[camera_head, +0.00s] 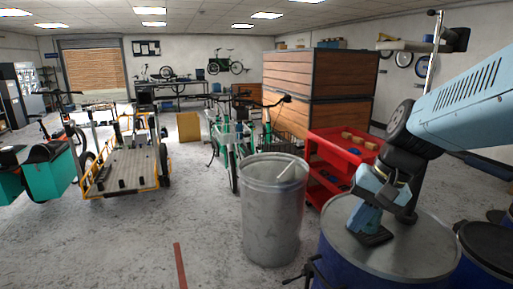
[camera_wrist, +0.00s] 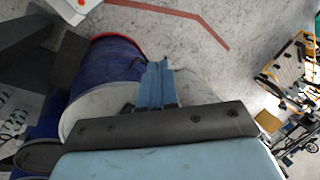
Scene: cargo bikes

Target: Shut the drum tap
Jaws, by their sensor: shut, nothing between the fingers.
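A blue drum with a grey lid (camera_head: 418,252) stands at the lower right of the head view. A small dark fitting, which looks like the drum tap (camera_head: 312,272), sticks out at its left side near the bottom edge; I cannot tell its handle position. My gripper (camera_head: 371,238) is shut and empty, pointing down in front of or over the lid; contact is unclear. In the wrist view my gripper's blue fingers (camera_wrist: 159,68) are together beside the drum's blue wall (camera_wrist: 112,62).
A grey metal bin (camera_head: 272,215) stands just left of the drum. A red shelf cart (camera_head: 326,160) is behind it, and a dark-lidded drum (camera_head: 490,246) is at the right. Cargo bikes (camera_head: 125,165) stand at the left.

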